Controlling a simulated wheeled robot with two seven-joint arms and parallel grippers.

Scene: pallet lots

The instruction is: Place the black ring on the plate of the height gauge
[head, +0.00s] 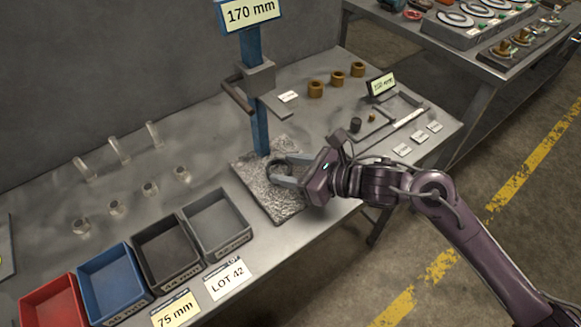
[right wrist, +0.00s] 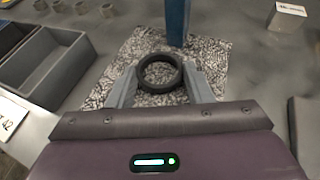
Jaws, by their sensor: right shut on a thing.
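The black ring (right wrist: 160,73) is between the fingertips of my right gripper (right wrist: 162,82) in the right wrist view. In the head view the ring (head: 276,168) is partly hidden by the fingers of my right gripper (head: 283,171). The gripper is shut on it, above or at the speckled plate (head: 284,208) of the height gauge. I cannot tell whether the ring touches the plate. The blue post (head: 260,130) of the gauge stands just behind the ring. Its grey slide (head: 258,78) is higher up, under a 170 mm sign (head: 250,12). My left gripper is not in view.
Red (head: 52,303), blue (head: 112,283), black (head: 166,252) and grey (head: 216,223) bins line the table's front edge, left of the plate. Clear tubes (head: 119,150) and grey nuts lie behind them. Brown rings (head: 337,78) and a small sign (head: 381,84) stand right of the post.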

